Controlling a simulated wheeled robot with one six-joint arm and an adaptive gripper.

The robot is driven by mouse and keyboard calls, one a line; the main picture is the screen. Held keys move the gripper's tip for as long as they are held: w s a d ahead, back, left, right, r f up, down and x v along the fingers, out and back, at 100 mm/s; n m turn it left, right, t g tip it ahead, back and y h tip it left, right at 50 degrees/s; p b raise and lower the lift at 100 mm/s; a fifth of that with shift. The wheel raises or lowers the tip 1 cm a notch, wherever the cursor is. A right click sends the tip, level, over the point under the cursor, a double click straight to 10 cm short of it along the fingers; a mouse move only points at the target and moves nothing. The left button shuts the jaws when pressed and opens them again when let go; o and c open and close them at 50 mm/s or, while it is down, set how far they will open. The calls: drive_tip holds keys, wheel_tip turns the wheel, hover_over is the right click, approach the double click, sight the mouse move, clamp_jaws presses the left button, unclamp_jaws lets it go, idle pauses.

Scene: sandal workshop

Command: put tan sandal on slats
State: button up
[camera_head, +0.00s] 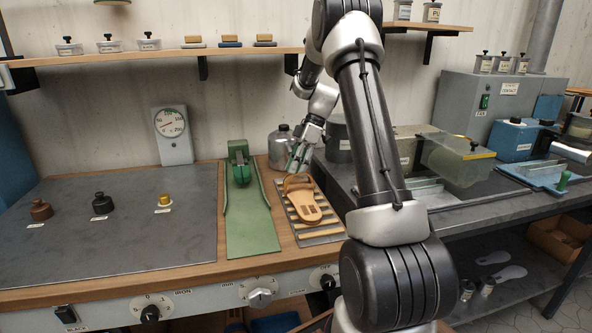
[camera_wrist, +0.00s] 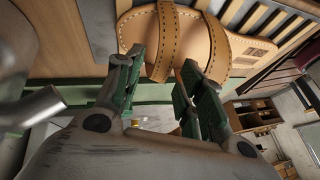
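The tan sandal (camera_head: 306,203) lies on the slats (camera_head: 320,233), a dark rack with pale wooden bars, with its strap end toward the back. My gripper (camera_head: 297,168) is just above and behind the strap end. In the wrist view, the sandal (camera_wrist: 195,45) with its two stitched straps is just beyond the fingertips, and the slats (camera_wrist: 255,18) show beside it. My gripper's two green-padded fingers (camera_wrist: 158,72) are spread with a gap between them, holding nothing. Whether a fingertip touches the sandal is unclear.
A green press (camera_head: 238,165) with a long green plate (camera_head: 250,225) stands left of the slats. A grey canister (camera_head: 281,145) stands close behind, near my gripper. A shelf (camera_head: 160,57) runs above. The dark mat (camera_head: 110,250) at left has small weights and free room.

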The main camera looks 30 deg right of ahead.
drive_tip(key=v, duration=1)
drive_tip(key=s+a+r+m+h, duration=0.2)
drive_tip(key=s+a+r+m, duration=0.1)
drive_tip(key=s+a+r, duration=0.3)
drive_tip(key=s+a+m+t+h, duration=0.2)
drive_tip(key=s+m, duration=0.3)
drive_tip(key=s, duration=0.8)
drive_tip(key=s+a+m+t+h, duration=0.1)
drive_tip(key=s+a+m+t, duration=0.2)
drive_tip(key=s, duration=1)
drive_tip(key=a+m, duration=0.1)
drive_tip(key=m, duration=0.1)
drive_tip(key=shift+a+f+m+t+h, duration=0.15)
drive_tip(key=shift+f+m+t+h, duration=0.15)
drive_tip(key=shift+f+h, duration=0.1)
